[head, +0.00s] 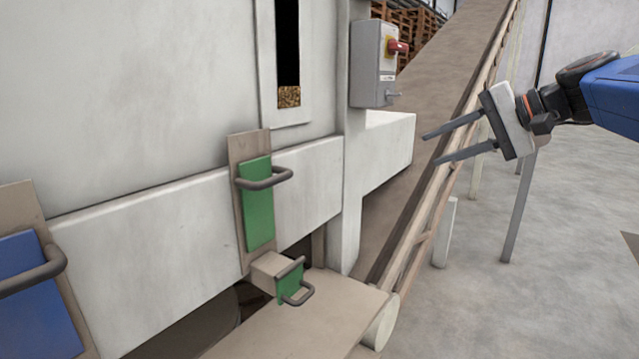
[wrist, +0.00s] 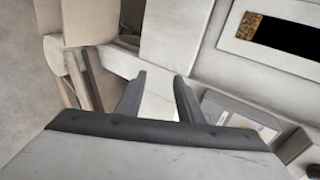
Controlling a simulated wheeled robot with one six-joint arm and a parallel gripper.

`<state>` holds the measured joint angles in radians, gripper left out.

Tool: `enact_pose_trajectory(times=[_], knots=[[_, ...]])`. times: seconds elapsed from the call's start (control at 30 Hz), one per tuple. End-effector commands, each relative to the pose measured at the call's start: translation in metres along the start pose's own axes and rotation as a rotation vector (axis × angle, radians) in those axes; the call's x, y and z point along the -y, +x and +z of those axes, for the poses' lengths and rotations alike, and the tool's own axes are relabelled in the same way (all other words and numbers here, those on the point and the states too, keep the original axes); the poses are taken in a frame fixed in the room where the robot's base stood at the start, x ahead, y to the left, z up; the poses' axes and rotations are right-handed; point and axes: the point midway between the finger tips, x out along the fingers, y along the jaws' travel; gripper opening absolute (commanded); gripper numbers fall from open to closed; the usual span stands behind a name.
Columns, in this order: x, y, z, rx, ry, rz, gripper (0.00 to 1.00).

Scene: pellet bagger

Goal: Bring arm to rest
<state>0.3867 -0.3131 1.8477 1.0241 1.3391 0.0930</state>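My gripper (head: 460,142) is at the upper right of the head view, in front of the inclined conveyor and to the right of the machine. Its two grey fingers point left and stand apart with nothing between them. In the wrist view my gripper (wrist: 160,95) also shows both fingers spread and empty. It touches nothing that I can see. My blue arm comes in from the right edge of the head view.
The pale machine carries a switch box (head: 374,65) with a red knob, a narrow window (head: 289,45) with pellets low in it, a green handled plate (head: 257,205), a smaller green handled block (head: 290,283) and a blue handled plate (head: 35,295). An inclined conveyor (head: 440,75) rises behind. Floor at right is open.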

Motion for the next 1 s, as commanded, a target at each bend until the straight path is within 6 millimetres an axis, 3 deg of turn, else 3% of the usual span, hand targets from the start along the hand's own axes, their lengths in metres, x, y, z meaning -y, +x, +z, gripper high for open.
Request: enact_pose_trajectory(times=[0.03,0.3,0.5,0.6,0.7,0.8,1.0], knots=[[-0.022,0.009,0.024,0.005,-0.027,0.062,0.34],[-0.160,0.031,0.115,0.007,-0.225,0.407,0.34],[-0.264,0.025,0.167,0.016,-0.441,0.638,0.34],[-0.306,0.019,0.183,0.021,-0.550,0.729,0.34],[-0.337,0.015,0.192,0.024,-0.638,0.793,0.34],[-0.355,0.011,0.197,0.027,-0.695,0.832,0.34],[-0.364,0.010,0.198,0.028,-0.724,0.850,0.34]])
